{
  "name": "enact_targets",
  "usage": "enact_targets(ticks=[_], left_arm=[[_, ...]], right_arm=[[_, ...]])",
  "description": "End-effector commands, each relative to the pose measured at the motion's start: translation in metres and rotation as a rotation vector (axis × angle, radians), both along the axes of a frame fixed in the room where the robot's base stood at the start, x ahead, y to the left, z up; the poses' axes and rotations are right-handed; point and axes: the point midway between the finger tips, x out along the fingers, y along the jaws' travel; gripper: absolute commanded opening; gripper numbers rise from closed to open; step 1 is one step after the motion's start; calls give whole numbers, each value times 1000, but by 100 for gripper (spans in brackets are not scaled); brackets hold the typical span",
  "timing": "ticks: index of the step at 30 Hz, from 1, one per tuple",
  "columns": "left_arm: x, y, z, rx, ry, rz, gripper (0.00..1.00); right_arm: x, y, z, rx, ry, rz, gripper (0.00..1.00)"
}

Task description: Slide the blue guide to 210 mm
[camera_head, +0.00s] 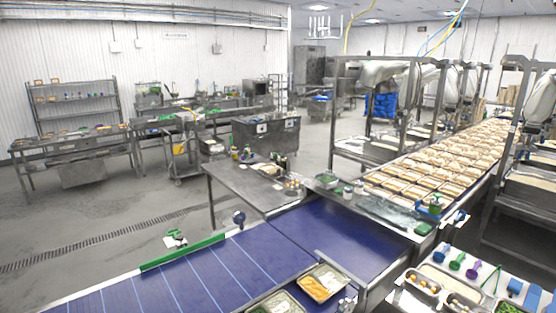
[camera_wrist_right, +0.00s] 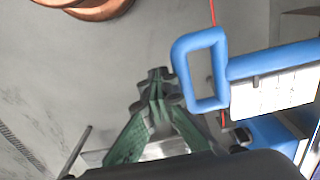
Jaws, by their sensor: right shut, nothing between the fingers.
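The blue guide (camera_wrist_right: 181,75) shows in the right wrist view as a rounded rectangular loop handle with a bar running to the right edge. A white plate (camera_wrist_right: 272,92) with small dark markings lies under the bar. Its numbers are too small to read. My right gripper (camera_wrist_right: 157,76) has green fingers closed together, with nothing between them. Its tips are just left of the loop, outside it. I cannot tell whether they touch it. Neither gripper shows in the head view, and I cannot pick out the guide there with certainty.
A thin red line (camera_wrist_right: 212,14) passes behind the loop. In the head view, a blue conveyor (camera_head: 325,232) crosses the front, with a green rail (camera_head: 183,254) at its far edge. Filled trays (camera_head: 430,170) cover the right-hand line. A steel table (camera_head: 238,184) stands behind the conveyor.

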Motion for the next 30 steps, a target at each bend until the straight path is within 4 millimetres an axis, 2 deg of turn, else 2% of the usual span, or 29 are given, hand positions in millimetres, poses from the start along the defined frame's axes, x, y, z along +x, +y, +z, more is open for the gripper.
enact_targets(ticks=[30], left_arm=[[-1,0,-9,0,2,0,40]], right_arm=[[11,8,0,2,-4,0,0]])
